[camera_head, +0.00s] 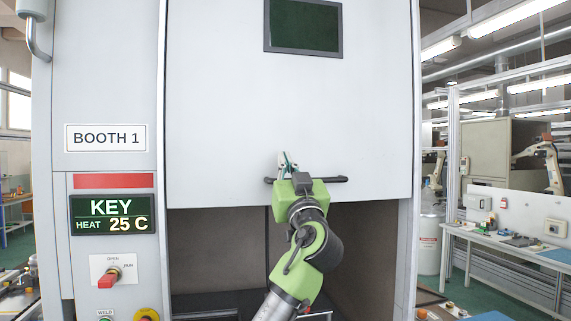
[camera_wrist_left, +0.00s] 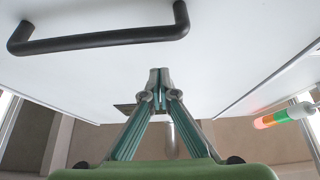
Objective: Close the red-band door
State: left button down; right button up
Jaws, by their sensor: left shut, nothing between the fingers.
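The booth's white door (camera_head: 215,100) is a lifting panel with a dark window (camera_head: 303,26). Its lower edge stands above a dark opening (camera_head: 215,250), so the door is partly raised. A black bar handle (camera_head: 335,180) runs near that edge, and it also shows at the top of the left wrist view (camera_wrist_left: 100,41). A red band (camera_head: 113,181) is on the frame left of the door. My left gripper (camera_head: 288,162) is in front of the door at the handle, its fingers shut and empty (camera_wrist_left: 158,79). It covers part of the handle; I cannot tell whether it touches the door.
A control panel with a KEY display (camera_head: 112,215), a red key switch (camera_head: 108,278) and a yellow-ringed button (camera_head: 146,315) is left of the opening. A signal light (camera_wrist_left: 282,118) shows in the wrist view. A workbench (camera_head: 510,244) stands to the right.

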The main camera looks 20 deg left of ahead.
pick_arm(q)
jog(key=f, duration=0.1)
jog(key=f+p, duration=0.1)
jog(key=f, duration=0.2)
jog(key=shift+w+a, duration=0.1)
jog(key=shift+w, duration=0.2)
notch_tip(320, 180, down, 24)
jog(key=b, duration=2.6)
jog(key=shift+b, duration=0.4)
